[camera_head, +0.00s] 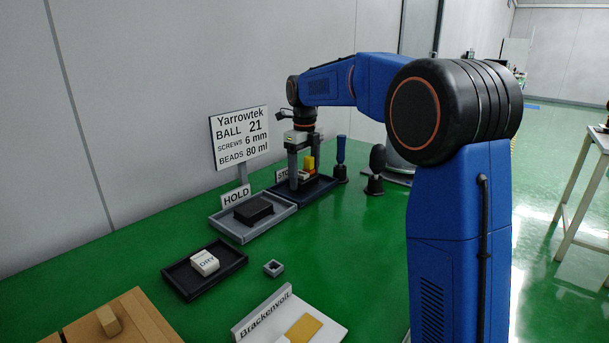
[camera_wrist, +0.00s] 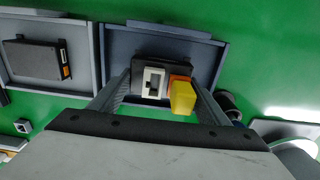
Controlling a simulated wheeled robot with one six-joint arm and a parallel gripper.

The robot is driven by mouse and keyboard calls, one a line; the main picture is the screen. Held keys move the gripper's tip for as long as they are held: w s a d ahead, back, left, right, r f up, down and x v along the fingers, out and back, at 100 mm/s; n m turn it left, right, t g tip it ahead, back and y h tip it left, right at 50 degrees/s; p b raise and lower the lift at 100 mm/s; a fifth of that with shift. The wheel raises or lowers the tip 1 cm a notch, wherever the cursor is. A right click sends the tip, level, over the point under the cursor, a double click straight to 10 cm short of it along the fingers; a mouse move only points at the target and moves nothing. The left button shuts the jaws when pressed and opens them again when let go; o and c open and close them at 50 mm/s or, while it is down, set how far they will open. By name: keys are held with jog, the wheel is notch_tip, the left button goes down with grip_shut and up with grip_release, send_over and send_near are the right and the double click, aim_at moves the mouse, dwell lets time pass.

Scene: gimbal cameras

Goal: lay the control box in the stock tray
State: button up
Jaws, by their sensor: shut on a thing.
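The control box (camera_head: 304,175) appears to be the dark block with a white frame-like part and a yellow-orange part on top. My gripper (camera_head: 306,181) is shut on it, with one finger at each side in the wrist view (camera_wrist: 160,88). It is held over the dark blue stock tray (camera_head: 325,187), inside the rim as seen from the wrist (camera_wrist: 205,50). The box looks low and level, but I cannot tell whether it touches the tray floor. My finger partly hides the tray's sign in the head view.
The grey HOLD tray (camera_head: 232,228) beside it holds a black box (camera_head: 254,210). A black tray (camera_head: 184,283) with a white block stands nearer. A blue-handled tool (camera_head: 341,158) and a black knob-topped item (camera_head: 376,170) stand right of the stock tray. A sign board (camera_head: 239,138) rises behind.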

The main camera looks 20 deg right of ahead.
jog(key=shift+f, duration=0.55)
jog(key=o, duration=1.2)
jog(key=shift+o, duration=0.2)
